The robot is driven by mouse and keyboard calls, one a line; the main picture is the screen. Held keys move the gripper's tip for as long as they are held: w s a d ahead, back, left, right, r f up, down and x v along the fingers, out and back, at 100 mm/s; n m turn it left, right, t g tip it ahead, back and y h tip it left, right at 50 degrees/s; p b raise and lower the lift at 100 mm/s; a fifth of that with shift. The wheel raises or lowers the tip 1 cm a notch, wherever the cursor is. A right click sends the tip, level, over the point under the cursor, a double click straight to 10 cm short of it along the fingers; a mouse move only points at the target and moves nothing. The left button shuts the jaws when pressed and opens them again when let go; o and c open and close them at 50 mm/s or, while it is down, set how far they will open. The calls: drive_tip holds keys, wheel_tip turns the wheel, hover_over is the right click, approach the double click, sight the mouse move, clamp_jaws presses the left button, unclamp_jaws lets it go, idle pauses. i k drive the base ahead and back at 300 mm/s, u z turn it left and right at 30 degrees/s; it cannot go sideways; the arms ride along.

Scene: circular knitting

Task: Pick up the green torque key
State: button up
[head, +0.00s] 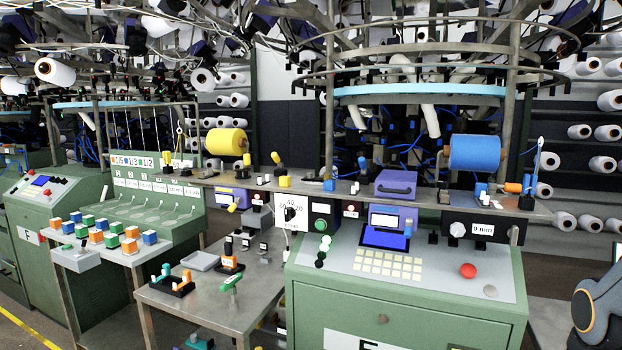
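A green T-shaped key (231,282), which looks like the green torque key, is at the right part of the low grey metal table (205,310) in the head view. It looks tilted, with its grip uppermost; its lower end is too small to make out. My gripper is not in view. Only a grey part of my arm with an orange ring shows at the right edge, far from the key.
A green control cabinet (400,310) stands just right of the table. An orange-handled piece (229,263) in a black holder and a grey tray (200,261) sit behind the key. A shelf (330,192) with yellow and blue spools runs above. The table's front strip is clear.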

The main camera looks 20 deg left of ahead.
sight(228, 285)
drive_tip(key=u, duration=2.1)
drive_tip(key=i, duration=1.75)
drive_tip(key=z, duration=0.35)
